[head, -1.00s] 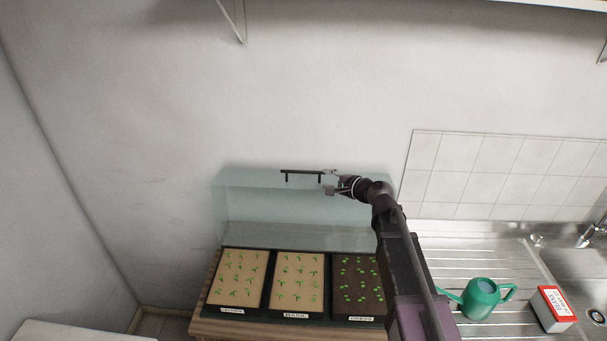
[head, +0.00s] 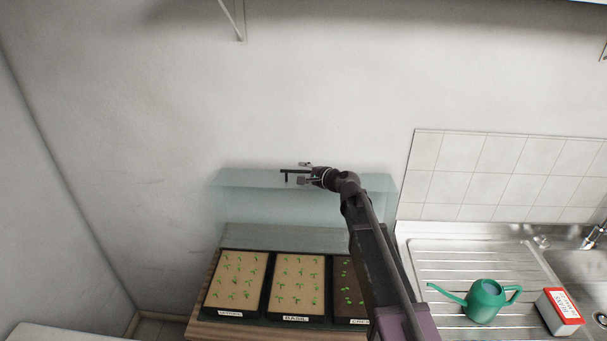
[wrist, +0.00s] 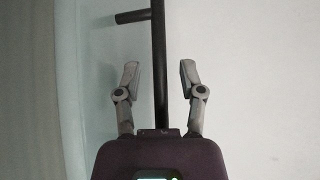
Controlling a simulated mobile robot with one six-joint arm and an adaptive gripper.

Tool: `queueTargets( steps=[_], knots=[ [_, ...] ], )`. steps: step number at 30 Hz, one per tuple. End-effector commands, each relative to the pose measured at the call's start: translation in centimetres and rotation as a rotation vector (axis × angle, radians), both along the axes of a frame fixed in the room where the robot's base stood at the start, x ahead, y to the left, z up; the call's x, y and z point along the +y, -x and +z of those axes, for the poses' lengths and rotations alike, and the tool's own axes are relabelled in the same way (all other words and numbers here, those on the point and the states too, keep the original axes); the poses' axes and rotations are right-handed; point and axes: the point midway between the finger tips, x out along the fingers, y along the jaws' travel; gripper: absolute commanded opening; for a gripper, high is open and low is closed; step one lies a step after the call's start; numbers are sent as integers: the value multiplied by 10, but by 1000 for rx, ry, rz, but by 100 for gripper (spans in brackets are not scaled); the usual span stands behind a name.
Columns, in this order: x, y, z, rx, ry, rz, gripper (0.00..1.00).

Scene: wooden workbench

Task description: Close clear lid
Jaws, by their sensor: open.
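The clear lid (head: 235,200) stands raised at the back of the seedling trays, tilted up against the wall side. Its black bar handle (head: 287,171) runs along its upper front edge. My gripper (head: 303,173) is open at the handle, with one finger on each side of the bar in the head view. In the wrist view the handle (wrist: 159,60) passes between the two open fingers of my gripper (wrist: 160,75), with a gap visible on both sides. My arm hides the right part of the handle and of the lid.
Three labelled seedling trays (head: 236,283) sit under the lid on a wooden bench (head: 205,322). A green watering can (head: 484,301) and a red and white box (head: 560,311) stand at the right, by the metal sink (head: 470,255). The wall is close behind the lid.

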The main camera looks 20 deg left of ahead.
Motion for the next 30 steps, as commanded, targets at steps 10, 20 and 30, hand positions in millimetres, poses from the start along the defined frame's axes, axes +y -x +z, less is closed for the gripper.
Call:
queueTargets(
  steps=[10, 20, 30],
  knots=[
    [0, 0, 0, 0, 0, 0, 30],
    [0, 0, 0, 0, 0, 0, 0],
    [7, 16, 1, -24, -9, 16, 0]
  ],
)
